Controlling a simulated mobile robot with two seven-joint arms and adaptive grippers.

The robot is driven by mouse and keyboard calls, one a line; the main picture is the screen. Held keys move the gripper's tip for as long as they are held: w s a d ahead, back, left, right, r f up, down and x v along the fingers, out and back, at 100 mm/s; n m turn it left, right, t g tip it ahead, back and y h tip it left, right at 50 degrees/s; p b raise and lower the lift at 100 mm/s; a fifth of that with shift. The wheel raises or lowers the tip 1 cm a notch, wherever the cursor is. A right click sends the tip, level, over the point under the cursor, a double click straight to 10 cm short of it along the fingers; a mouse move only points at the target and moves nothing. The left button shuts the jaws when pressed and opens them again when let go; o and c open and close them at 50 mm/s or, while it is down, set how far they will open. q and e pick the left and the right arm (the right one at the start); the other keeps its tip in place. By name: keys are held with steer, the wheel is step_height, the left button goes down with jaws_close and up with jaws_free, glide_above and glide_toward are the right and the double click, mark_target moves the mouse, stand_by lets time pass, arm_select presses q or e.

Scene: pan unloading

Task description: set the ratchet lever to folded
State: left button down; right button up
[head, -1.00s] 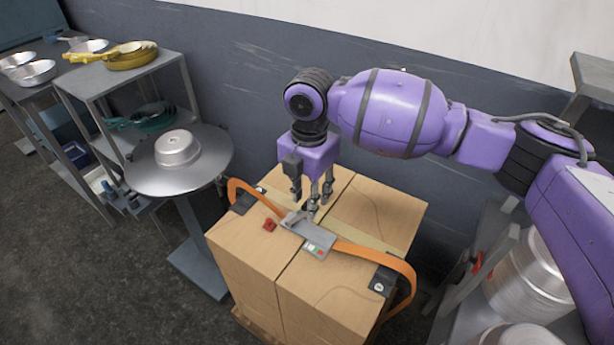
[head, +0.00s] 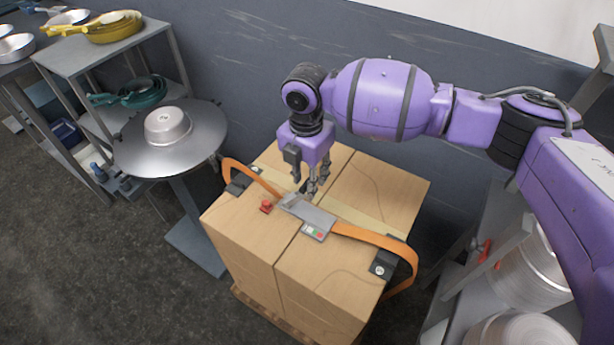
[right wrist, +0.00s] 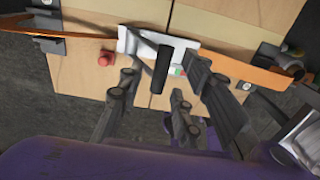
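The ratchet buckle (head: 308,214) is a grey metal piece with a small red and green label, on an orange strap (head: 365,236) across the cartons (head: 260,235). In the right wrist view a dark bar (right wrist: 162,68), seemingly the lever's grip, stands out from the pale buckle (right wrist: 186,43). My right gripper (head: 312,190) points down just behind the buckle. In the wrist view its fingers (right wrist: 165,85) are spread on both sides of the bar, with gaps; contact is not clear. My left gripper is out of view.
A red knob (head: 266,206) sits on the cartons beside the buckle. Dark corner pieces (head: 384,264) hold the strap at the edges. A round stand with a metal pan (head: 167,126) is at left. A shelf with metal pots (head: 535,270) is at right.

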steer(key=c, duration=0.7)
jaws_close()
steer(key=shift+d, duration=0.1)
